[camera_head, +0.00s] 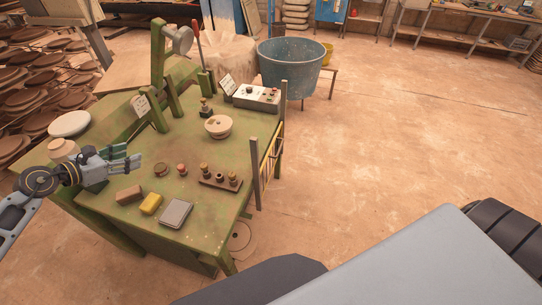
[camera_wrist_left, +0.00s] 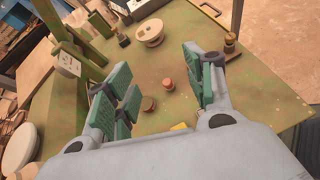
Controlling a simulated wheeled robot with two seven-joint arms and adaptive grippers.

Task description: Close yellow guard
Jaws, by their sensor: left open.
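The yellow guard (camera_head: 270,155) is a thin yellow barred frame at the right edge of the green table (camera_head: 225,221), between two upright posts. It is seen nearly edge-on, so its exact angle is hard to tell. My left gripper (camera_head: 133,157) is above the left part of the table, far left of the guard. It is open and empty, with green finger pads; in the left wrist view its fingers (camera_wrist_left: 152,90) stand wide apart over the tabletop. I cannot make out the guard in the left wrist view. My right gripper is not in view.
A brown block (camera_head: 129,194), a yellow sponge (camera_head: 151,204), a grey box (camera_head: 176,213), a knob rack (camera_head: 220,181), a round bowl (camera_head: 218,127) and a control box (camera_head: 256,98) stand on the table. The floor right of the table is clear. A blue tub (camera_head: 290,70) stands behind.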

